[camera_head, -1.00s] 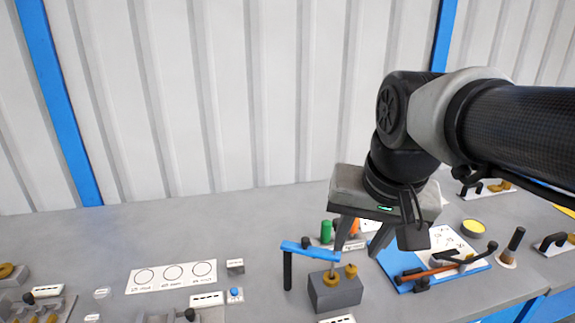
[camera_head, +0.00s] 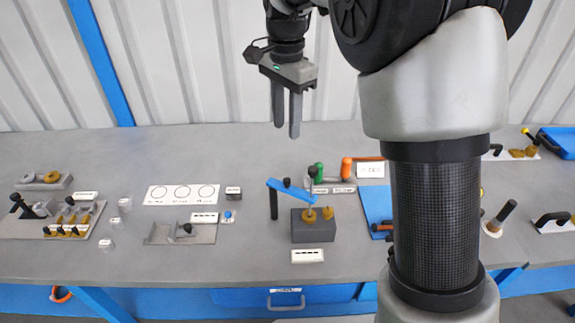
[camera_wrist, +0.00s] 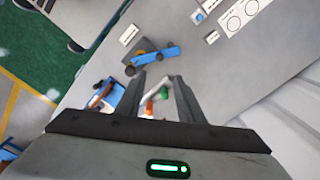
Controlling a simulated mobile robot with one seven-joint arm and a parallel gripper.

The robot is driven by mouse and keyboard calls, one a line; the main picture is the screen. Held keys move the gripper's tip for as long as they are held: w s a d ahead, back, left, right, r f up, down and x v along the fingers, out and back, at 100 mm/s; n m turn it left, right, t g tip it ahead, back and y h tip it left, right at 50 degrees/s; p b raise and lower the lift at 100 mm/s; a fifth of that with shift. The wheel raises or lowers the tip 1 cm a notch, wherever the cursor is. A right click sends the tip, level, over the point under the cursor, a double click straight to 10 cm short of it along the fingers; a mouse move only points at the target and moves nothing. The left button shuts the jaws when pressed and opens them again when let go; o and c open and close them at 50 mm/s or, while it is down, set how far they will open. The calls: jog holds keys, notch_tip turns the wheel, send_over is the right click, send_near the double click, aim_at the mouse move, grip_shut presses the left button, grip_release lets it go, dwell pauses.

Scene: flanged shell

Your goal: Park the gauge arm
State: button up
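The blue gauge arm (camera_head: 291,190) lies roughly level over a grey block (camera_head: 313,232), with a dark knob on its upper side. A black post (camera_head: 273,204) stands under its left end; I cannot tell whether they touch. Brass knobs (camera_head: 328,213) sit on the block. My gripper (camera_head: 287,132) is open and empty, fingers down, in the air above and behind the gauge arm. In the wrist view the blue arm (camera_wrist: 160,54) and block (camera_wrist: 143,46) lie beyond the fingertips (camera_wrist: 158,78), well apart from them.
Green and orange handled tools (camera_head: 346,170) stand just behind the block at right. A blue board (camera_head: 374,207) is further right, partly hidden by my arm. A card with three circles (camera_head: 182,195) and a grey plate (camera_head: 180,234) lie left. The rear bench is mostly clear.

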aim_at(287, 179)
notch_tip(287, 179, down, 17)
jog(key=shift+r, duration=0.2)
jog(key=shift+c, duration=0.3)
grip_shut()
